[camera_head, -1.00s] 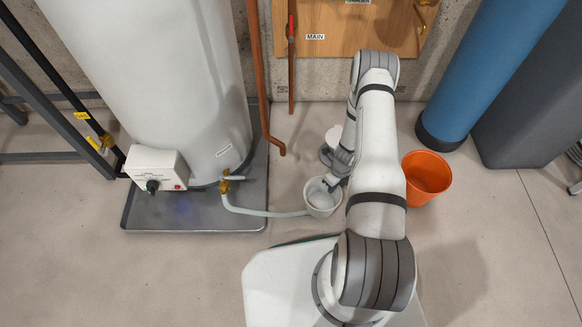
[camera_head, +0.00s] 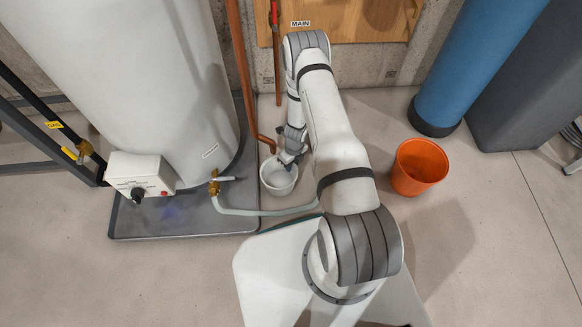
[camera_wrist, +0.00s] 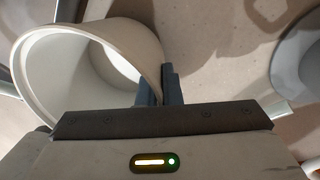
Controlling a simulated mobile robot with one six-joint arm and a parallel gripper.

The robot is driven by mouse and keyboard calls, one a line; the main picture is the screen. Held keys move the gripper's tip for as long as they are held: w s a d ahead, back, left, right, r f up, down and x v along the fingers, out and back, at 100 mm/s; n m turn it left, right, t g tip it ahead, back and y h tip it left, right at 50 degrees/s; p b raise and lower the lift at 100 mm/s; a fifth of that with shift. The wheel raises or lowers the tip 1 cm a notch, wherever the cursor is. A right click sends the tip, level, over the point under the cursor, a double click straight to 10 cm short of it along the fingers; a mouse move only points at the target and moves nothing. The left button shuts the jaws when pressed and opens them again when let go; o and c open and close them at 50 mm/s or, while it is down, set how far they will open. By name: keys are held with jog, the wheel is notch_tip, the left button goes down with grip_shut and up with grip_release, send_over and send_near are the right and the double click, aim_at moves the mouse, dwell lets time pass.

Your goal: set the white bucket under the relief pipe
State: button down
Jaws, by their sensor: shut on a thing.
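The white bucket (camera_head: 279,181) stands upright at the end of my arm, right of the heater's tray. In the wrist view it fills the upper left (camera_wrist: 38,80), its open mouth showing a pale inside. My gripper (camera_head: 289,158) is shut on its rim; in the wrist view the dark fingers (camera_wrist: 160,90) pinch the wall. The copper relief pipe (camera_head: 248,100) comes down beside the tank and bends to an open end just behind the bucket's back rim. I cannot tell whether that end is over the mouth, or whether the bucket touches the floor.
The white tank (camera_head: 150,90) stands in a grey tray (camera_head: 175,222) on the left. A pale drain hose (camera_head: 262,212) runs from its brass valve across the floor in front of the bucket. An orange bucket (camera_head: 419,168) stands to the right, near a blue cylinder (camera_head: 480,65).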

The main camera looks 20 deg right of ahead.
jog(key=shift+a+f, duration=0.1)
jog(key=shift+f, duration=0.5)
jog(key=shift+f, duration=0.15)
jog(key=c, duration=1.6)
grip_release()
notch_tip(320, 180, up, 12)
jog(key=d+p, duration=0.1)
jog(key=p, duration=0.4)
jog(key=shift+w+d, duration=0.3)
jog(key=shift+w, duration=0.1)
